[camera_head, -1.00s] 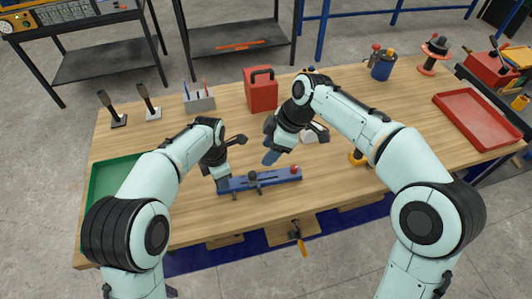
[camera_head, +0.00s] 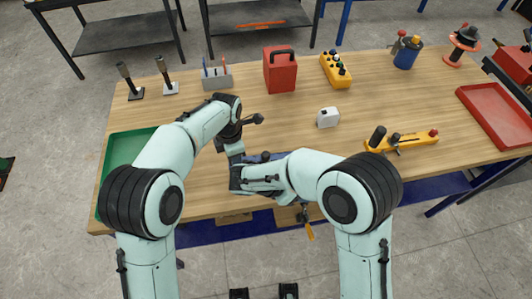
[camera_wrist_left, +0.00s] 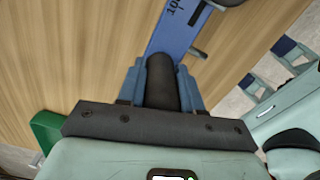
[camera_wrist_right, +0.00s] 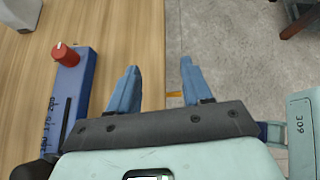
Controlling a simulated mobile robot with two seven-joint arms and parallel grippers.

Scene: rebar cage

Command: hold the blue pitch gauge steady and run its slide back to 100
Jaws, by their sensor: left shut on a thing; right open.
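The blue pitch gauge (camera_head: 262,157) lies near the table's front edge, mostly hidden behind my right arm in the head view. My left gripper (camera_head: 236,156) is shut on a dark upright post (camera_wrist_left: 162,85) at the gauge's left end. The blue bar (camera_wrist_left: 176,28) runs away from it in the left wrist view. My right gripper (camera_wrist_right: 157,72) is open and empty beside the gauge, over the table's front edge. The right wrist view shows the red knob (camera_wrist_right: 65,54), scale numbers and a dark part, cut off at lower left. The slide's reading cannot be told.
A yellow gauge (camera_head: 402,142) and a white block (camera_head: 328,117) are to the right. A red box (camera_head: 279,72) and yellow button unit (camera_head: 335,71) stand behind. A green tray (camera_head: 112,180) is at left, a red tray (camera_head: 497,118) at right.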

